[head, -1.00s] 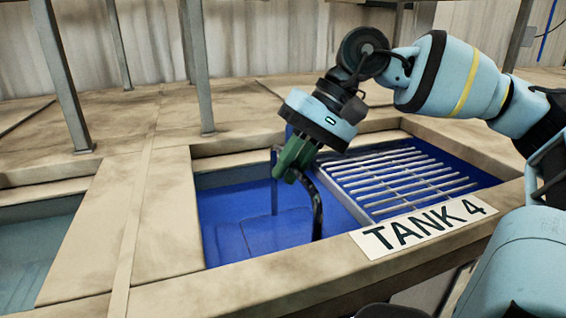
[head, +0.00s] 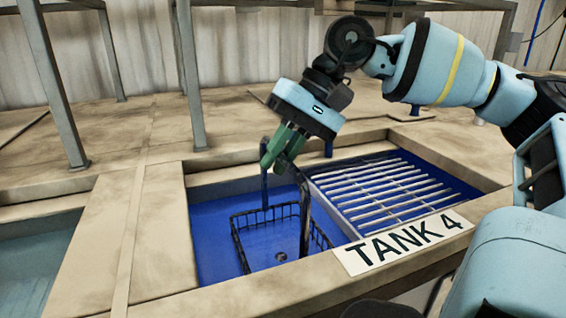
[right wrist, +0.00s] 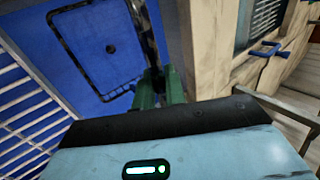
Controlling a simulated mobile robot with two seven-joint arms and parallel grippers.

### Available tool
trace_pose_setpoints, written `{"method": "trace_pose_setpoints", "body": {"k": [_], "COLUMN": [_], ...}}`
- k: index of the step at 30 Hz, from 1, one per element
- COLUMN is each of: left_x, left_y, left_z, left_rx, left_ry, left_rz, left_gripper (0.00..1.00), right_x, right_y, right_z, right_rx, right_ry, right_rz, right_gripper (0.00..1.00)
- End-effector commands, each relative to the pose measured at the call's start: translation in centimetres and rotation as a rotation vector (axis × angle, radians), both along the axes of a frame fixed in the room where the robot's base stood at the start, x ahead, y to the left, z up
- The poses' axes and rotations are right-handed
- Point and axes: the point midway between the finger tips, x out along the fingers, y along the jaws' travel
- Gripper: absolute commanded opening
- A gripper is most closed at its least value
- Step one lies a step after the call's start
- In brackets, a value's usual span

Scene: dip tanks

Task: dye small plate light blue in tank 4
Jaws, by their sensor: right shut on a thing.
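My right gripper (head: 273,160), with green fingers, is shut on the black handle (head: 305,205) of a wire basket (head: 239,245). It is above tank 4 (head: 270,290), which holds deep blue liquid (head: 210,230). The basket hangs inside the tank, its wire rim showing above or at the liquid. In the right wrist view, the basket (right wrist: 60,50) lies beyond the gripper fingers (right wrist: 157,85). Its inside looks blue, with a small dark round spot. I cannot tell the small plate's outline from the blue. My left gripper is not in view.
A pale slatted rack (head: 385,190) covers the right part of tank 4, behind the "TANK 4" sign (head: 405,243). Another tank with pale teal liquid (head: 40,260) is at the left. Metal posts (head: 190,80) stand behind the tank.

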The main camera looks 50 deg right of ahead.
Motion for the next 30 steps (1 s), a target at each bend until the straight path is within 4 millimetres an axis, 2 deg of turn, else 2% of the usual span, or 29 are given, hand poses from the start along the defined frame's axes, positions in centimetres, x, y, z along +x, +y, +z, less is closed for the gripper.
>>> {"method": "trace_pose_setpoints", "body": {"k": [1,30], "left_x": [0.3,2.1], "left_y": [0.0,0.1], "left_z": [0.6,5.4], "left_rx": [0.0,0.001], "left_ry": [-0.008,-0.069], "left_rz": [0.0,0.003], "left_gripper": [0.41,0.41], "right_x": [-0.1,-0.1], "right_y": [0.0,0.0], "right_z": [1.3,13.2], "right_rx": [0.0,0.001], "right_ry": [-0.009,-0.007], "right_rz": [-0.001,0.0], "right_gripper": [0.0,0.0]}}
